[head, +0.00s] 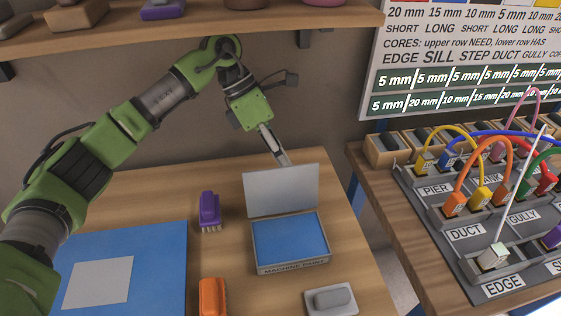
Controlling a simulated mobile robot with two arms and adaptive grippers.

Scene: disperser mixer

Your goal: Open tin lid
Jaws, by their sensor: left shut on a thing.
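The paint tin (291,267) is a shallow box marked "MACHINE PAINT" on the table, with a blue inside. Its grey lid (281,191) stands up at the back edge, tilted open. My left gripper (283,160) reaches down from behind and is shut on the lid at its top edge. The lid hides the very tips of the fingers. My right gripper is not in view.
A purple brush (209,210) stands left of the tin. An orange tool (213,297) and a grey block on a tray (331,299) are in front. A blue mat (150,260) lies left. A labelled rack with coloured cables (478,230) stands right, across a gap.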

